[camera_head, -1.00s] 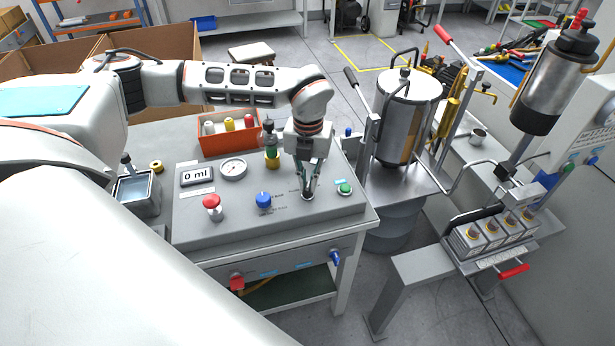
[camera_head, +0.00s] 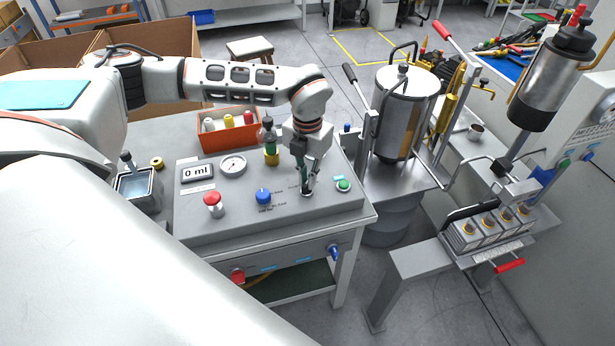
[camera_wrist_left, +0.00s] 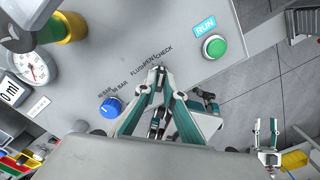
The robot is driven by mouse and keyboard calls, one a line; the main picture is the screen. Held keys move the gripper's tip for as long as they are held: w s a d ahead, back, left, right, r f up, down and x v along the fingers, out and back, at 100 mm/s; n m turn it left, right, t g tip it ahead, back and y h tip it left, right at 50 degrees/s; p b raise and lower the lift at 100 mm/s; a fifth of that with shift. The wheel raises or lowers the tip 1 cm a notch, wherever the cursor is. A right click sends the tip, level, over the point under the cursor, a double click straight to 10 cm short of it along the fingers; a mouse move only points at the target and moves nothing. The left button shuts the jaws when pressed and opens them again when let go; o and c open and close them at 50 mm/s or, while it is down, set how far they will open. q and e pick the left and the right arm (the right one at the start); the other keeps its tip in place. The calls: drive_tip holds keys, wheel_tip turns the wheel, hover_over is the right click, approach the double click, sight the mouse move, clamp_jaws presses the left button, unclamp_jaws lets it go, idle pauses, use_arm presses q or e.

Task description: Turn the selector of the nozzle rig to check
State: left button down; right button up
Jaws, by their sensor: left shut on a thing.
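The nozzle rig is a grey panel box (camera_head: 235,215) with a selector between the blue knob (camera_head: 263,196) and the green RUN button (camera_head: 344,186). My left gripper (camera_head: 307,190) points down at the selector and is shut on it. The fingers hide most of the selector, so its pointing direction cannot be read. In the left wrist view, the left fingertips (camera_wrist_left: 157,72) meet beside the printed words FLUSH, VENT and CHECK (camera_wrist_left: 164,52). My right gripper (camera_wrist_left: 267,130) shows small at the lower right of that view, its fingers apart and empty.
A red mushroom button (camera_head: 212,201), a gauge (camera_head: 233,166) and a display reading 0 ml (camera_head: 197,173) are on the panel. A green-and-yellow nozzle (camera_head: 270,150) stands behind, near a red bin (camera_head: 228,138). A steel tank (camera_head: 402,115) stands to the right.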

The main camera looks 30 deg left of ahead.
use_arm(q)
drive_tip(key=c, duration=2.1)
unclamp_jaws()
drive_tip(key=shift+c, duration=0.2)
wheel_tip(320, 180, up, 12)
